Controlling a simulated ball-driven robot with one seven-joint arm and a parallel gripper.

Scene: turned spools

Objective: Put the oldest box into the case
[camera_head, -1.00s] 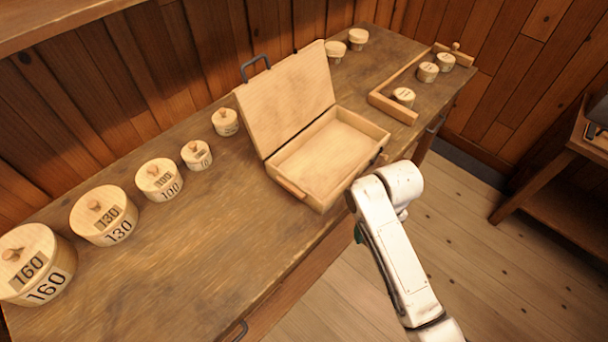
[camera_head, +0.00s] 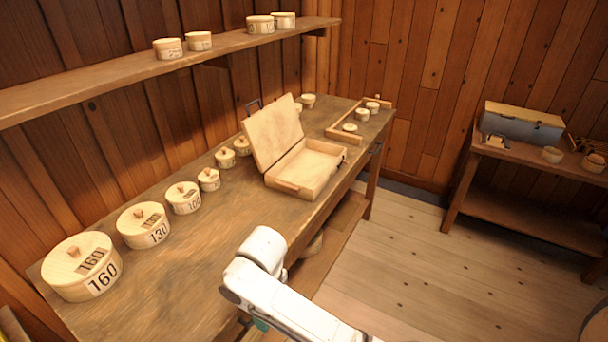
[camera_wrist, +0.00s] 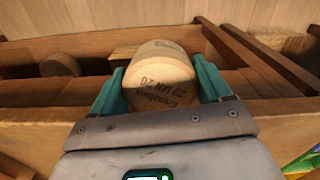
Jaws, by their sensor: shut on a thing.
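A pale round wooden box (camera_wrist: 160,85) with dark printed writing on its side sits between the teal fingers of my gripper (camera_wrist: 158,72) in the wrist view. The gripper is shut on it; the lettering appears upside down, and I cannot read it surely. In the head view my gripper and the held box are hidden by my white arm at the bench's front edge. The wooden case (camera_head: 308,192) stands open on the workbench, its lid leaning back; its visible inside looks empty.
Lidded round boxes marked 160 (camera_head: 68,281), 130 (camera_head: 132,241) and smaller ones line the bench (camera_head: 200,290). A wall shelf (camera_head: 120,80) holds several boxes. A wooden tray (camera_head: 335,134) is behind the case. A side table (camera_head: 500,150) carries a grey case (camera_head: 522,122).

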